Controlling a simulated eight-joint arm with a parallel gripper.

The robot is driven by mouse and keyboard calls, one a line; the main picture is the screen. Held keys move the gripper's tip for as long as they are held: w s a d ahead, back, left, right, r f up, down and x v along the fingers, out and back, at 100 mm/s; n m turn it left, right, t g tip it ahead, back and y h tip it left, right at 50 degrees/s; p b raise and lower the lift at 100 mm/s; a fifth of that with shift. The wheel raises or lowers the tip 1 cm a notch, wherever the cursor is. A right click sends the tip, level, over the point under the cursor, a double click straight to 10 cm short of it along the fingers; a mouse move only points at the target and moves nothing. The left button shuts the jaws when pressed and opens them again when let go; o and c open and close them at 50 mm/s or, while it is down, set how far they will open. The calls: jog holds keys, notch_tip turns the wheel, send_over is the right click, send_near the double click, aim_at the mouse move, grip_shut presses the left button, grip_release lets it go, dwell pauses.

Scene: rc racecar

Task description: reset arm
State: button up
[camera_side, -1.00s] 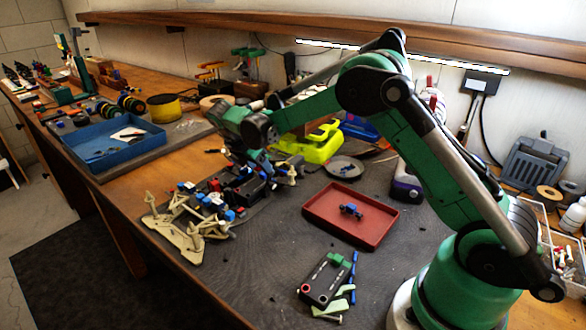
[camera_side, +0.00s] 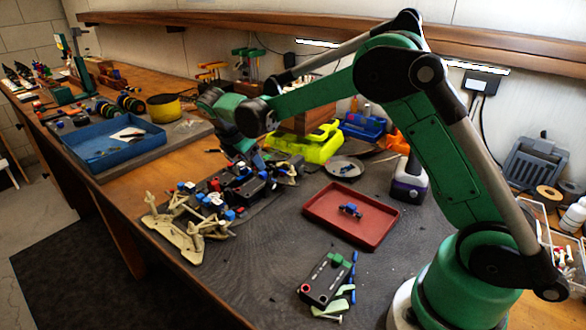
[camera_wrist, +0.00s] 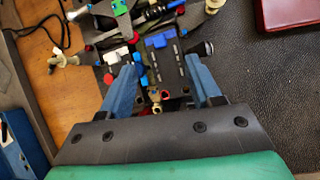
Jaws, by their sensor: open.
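In the side view my gripper (camera_side: 250,165) is small and partly hidden by my green wrist, above the far end of the RC car chassis. The chassis (camera_side: 240,188) lies on the dark mat, with black, blue and red parts and pale stands (camera_side: 180,235) at its near left end. In the wrist view the chassis (camera_wrist: 165,60) lies below and beyond the fingers.
A red tray (camera_side: 320,222) holding a small blue part is right of the chassis. A black tool holder (camera_side: 325,278) lies in front. A blue tray (camera_side: 85,145) is at left. A yellow-green block (camera_side: 315,145) and a drill-like tool (camera_side: 408,182) stand behind.

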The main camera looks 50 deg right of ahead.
jog(key=s+a+r+m+t+y, duration=0.2)
jog(key=s+a+r+m+t, duration=0.15)
jog(key=a+m+t, duration=0.55)
jog(key=s+r+m+g+y, duration=0.1)
jog(key=s+m+y, duration=0.1)
jog(key=s, duration=0.4)
jog(key=s+d+r+m+g+y, duration=0.1)
jog(key=s+m, duration=0.4)
jog(key=s, duration=0.2)
jog(key=shift+s+d+g+y, duration=0.3)
jog(key=shift+g+y, duration=0.1)
jog(key=shift+r, duration=0.1)
jog(key=shift+c, duration=0.2)
